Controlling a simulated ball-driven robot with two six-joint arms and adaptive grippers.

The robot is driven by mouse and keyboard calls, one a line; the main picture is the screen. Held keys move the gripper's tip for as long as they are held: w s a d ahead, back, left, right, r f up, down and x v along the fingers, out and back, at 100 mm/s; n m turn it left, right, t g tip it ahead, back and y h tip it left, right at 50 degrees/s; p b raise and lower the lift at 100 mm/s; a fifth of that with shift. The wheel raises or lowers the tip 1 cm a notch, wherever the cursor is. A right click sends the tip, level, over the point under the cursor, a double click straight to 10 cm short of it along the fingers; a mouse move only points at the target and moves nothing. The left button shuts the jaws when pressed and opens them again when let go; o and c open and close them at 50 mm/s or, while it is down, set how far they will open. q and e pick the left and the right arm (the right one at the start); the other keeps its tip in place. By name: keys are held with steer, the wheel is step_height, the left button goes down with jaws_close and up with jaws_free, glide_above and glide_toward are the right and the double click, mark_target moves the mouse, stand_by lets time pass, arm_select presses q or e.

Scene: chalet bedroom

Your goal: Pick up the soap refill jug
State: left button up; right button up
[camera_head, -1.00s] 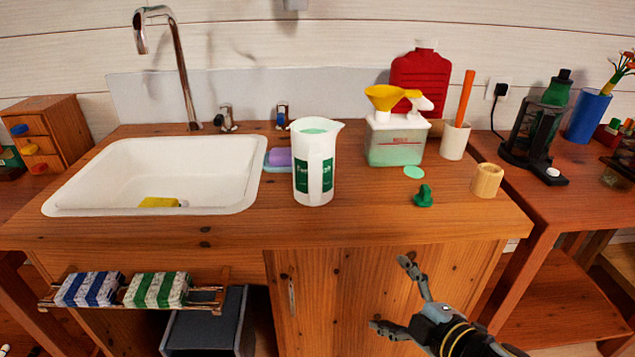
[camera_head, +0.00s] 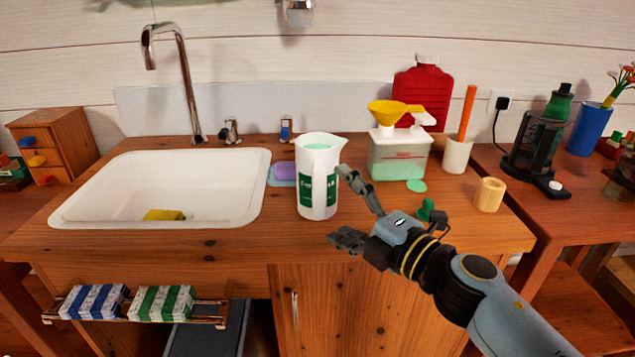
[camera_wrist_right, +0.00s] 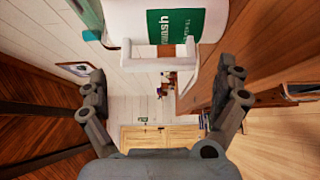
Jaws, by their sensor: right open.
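The soap refill jug (camera_head: 318,190) is white with a green label and stands upright on the wooden counter, right of the sink. Pale green shows at its open top. My right gripper (camera_head: 344,205) is open, just to the right of the jug and slightly in front of it in the head view. In the right wrist view the jug (camera_wrist_right: 165,22) fills the top, with its white handle (camera_wrist_right: 160,52) ahead of and between the open fingers (camera_wrist_right: 165,95). The fingers look empty. My left gripper is not in view.
A soap dispenser (camera_head: 400,158) with a yellow funnel (camera_head: 388,112) stands behind right. A green cap (camera_head: 426,209), a wooden cup (camera_head: 489,194) and a white cup (camera_head: 457,155) are to the right. The sink (camera_head: 100,200) and a purple soap (camera_head: 286,171) are left.

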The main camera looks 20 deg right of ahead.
mark_target(322, 190)
steer(key=x, duration=0.5)
steer(key=shift+r, duration=0.2)
steer(key=c, duration=1.4)
steer(key=shift+w, duration=0.1)
